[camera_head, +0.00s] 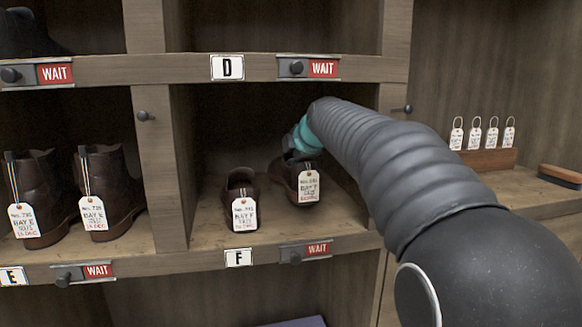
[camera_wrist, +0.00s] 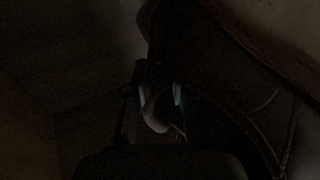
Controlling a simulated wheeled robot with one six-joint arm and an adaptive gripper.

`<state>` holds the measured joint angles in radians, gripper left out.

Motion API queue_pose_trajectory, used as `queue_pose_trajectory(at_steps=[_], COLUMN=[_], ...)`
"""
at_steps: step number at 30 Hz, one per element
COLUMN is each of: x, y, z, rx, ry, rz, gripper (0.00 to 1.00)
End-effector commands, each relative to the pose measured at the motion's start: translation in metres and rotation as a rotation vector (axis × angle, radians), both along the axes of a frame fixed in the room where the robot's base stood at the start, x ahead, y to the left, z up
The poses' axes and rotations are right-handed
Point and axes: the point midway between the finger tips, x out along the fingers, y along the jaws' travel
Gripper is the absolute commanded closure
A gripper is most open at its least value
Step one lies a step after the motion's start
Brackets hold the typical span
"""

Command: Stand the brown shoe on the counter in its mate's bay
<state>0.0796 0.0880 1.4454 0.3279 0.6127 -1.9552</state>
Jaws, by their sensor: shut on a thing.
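A brown shoe (camera_head: 286,174) with a white paper tag (camera_head: 308,187) is in bay F, on the right side. Its mate, another brown shoe (camera_head: 241,185) with a tag (camera_head: 244,214), stands to its left with a small gap between them. My gripper (camera_head: 296,154) reaches into the bay and is shut on the right shoe at its upper part. My arm hides part of that shoe and the bay's right side. I cannot tell if its sole touches the bay floor (camera_head: 215,237). The wrist view is very dark; the gripper's fingertips (camera_wrist: 160,98) show faintly against a dark shape.
Brown boots (camera_head: 115,180) stand in bay E at left. A tag rack (camera_head: 487,158) and a brush (camera_head: 560,175) are on the counter at right.

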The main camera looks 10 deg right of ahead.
Motion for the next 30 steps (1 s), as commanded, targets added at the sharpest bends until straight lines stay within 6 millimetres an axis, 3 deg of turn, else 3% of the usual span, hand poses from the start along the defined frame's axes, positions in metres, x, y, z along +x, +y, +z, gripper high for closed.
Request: queue_pose_trajectory(at_steps=[5,12,22,23,25,30], x=[0.011,0.009,0.009,0.009,0.009,0.009], y=[-0.004,-0.003,-0.003,-0.003,-0.003,-0.003], z=[-0.001,-0.034,-0.036,-0.037,-0.036,-0.036], rx=[0.0,0.0,0.0,-0.001,-0.001,-0.001], ry=[-0.001,-0.001,-0.002,0.001,0.001,0.001], rz=[-0.001,-0.001,-0.001,-0.001,-0.001,-0.001], gripper=[1.0,1.0,1.0,0.69,0.51,0.51])
